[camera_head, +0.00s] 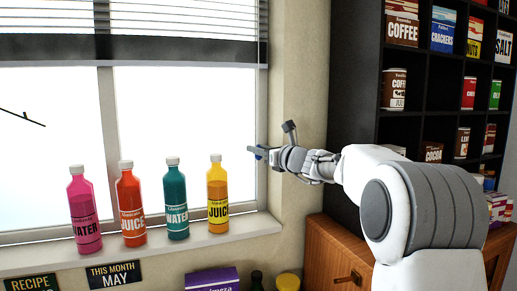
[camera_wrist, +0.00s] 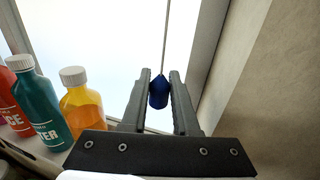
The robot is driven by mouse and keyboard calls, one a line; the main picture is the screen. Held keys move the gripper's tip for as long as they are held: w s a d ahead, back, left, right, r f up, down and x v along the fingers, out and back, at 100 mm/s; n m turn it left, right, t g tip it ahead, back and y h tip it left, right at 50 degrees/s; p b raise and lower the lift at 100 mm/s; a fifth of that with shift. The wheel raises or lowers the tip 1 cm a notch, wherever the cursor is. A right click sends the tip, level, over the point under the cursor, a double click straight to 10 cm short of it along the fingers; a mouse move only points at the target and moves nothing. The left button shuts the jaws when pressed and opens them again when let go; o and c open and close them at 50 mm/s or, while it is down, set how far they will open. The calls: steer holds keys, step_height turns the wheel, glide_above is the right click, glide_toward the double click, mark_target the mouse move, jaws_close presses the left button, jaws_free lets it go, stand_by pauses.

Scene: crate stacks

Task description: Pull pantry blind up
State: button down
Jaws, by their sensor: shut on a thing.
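The window blind (camera_head: 140,50) is raised to the upper part of the window, its dark bottom band spanning the glass. My gripper (camera_head: 258,151) is at the right side of the window, right of the yellow bottle. In the wrist view my gripper (camera_wrist: 160,85) is shut on a blue cord pull (camera_wrist: 159,93) between its fingers. A thin cord (camera_wrist: 166,40) runs up from the pull. The pull also shows in the head view as a small blue spot (camera_head: 260,155). Where the cord meets the blind is not clear.
A pink bottle (camera_head: 84,212), a red bottle (camera_head: 131,207), a teal bottle (camera_head: 176,200) and a yellow bottle (camera_head: 217,197) stand on the sill (camera_head: 150,251). A dark shelf (camera_head: 355,75) with cans and boxes stands right, above a wooden cabinet (camera_head: 335,262).

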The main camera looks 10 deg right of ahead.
steer(key=b, duration=0.6)
glide_toward(247, 172)
steer(key=x, duration=0.4)
steer(key=shift+d+f, duration=0.1)
steer(key=c, duration=0.7)
jaws_free()
steer(key=shift+o, duration=0.2)
steer(key=b+v, duration=0.1)
steer(key=v, duration=1.6)
steer(key=shift+s+d, duration=0.15)
steer(key=shift+s, duration=0.05)
